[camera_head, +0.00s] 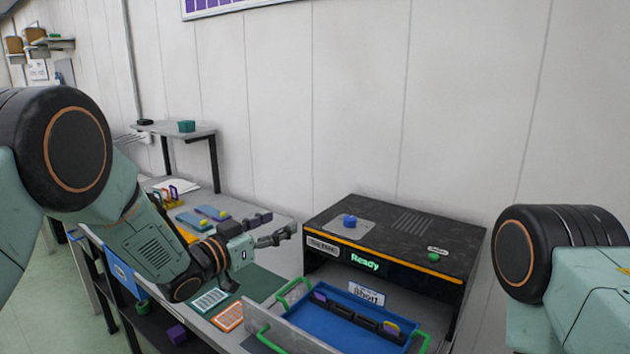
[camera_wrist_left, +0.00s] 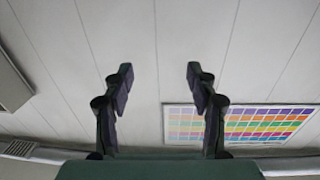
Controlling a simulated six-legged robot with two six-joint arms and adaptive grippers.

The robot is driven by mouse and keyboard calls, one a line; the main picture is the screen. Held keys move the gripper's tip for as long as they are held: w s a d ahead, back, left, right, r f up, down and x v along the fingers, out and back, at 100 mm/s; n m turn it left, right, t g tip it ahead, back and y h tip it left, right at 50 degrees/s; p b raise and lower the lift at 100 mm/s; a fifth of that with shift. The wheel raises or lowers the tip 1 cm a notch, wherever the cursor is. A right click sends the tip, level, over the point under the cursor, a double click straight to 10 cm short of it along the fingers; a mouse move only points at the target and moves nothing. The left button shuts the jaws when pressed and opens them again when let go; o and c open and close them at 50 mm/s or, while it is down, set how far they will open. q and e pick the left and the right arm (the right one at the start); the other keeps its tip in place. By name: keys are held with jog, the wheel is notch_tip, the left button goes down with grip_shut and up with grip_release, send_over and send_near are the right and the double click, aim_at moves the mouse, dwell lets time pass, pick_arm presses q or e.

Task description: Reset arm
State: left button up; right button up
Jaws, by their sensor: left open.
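My left arm comes in from the left in the head view. Its gripper (camera_head: 285,236) is raised above the workbench, left of the black machine, and holds nothing. In the left wrist view the gripper (camera_wrist_left: 160,85) has its two dark fingers wide apart, with only the wall and a colourful chart between and behind them. Part of my right arm shows at the right edge of the head view; its gripper is out of frame. No ink bottle can be made out clearly.
The black machine (camera_head: 395,240) has a lit "Ready" display and a blue button (camera_head: 350,221). A blue tray (camera_head: 345,325) with green handles sits at its front. Green and orange cards (camera_head: 229,317) lie on the bench. A raised shelf (camera_head: 172,130) stands behind. A colour chart (camera_wrist_left: 240,124) hangs on the wall.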

pick_arm(q)
jog(key=s+a+f+n+g+y+b, duration=0.1)
jog(key=s+a+f+n+g+y, duration=0.15)
jog(key=s+f, duration=0.55)
jog(key=s+a+f+n+g+y+b, duration=0.1)
jog(key=s+a+f+n+y+b, duration=0.2)
jog(key=f, duration=0.8)
jog(key=s+a+f+n+g+y, duration=0.15)
jog(key=s+a+f+y, duration=0.35)
jog(key=f, duration=0.5)
jog(key=s+a+f+g+b, duration=0.1)
jog(key=s+f+g+b, duration=0.2)
jog(key=s+f, duration=0.3)
jog(key=s+a+f+n+g+b, duration=0.1)
jog(key=s+f+g+b, duration=0.2)
jog(key=s, duration=1.3)
jog(key=s+a+f+g+y+b, duration=0.1)
jog(key=s+f+b, duration=0.3)
jog(key=s+f, duration=0.5)
jog(key=s+g, duration=0.1)
jog(key=s, duration=0.2)
jog(key=shift+a+f+n+g, duration=0.2)
jog(key=shift+a+n+g, duration=0.1)
jog(key=shift+a+g, duration=0.1)
jog(key=shift+w, duration=0.1)
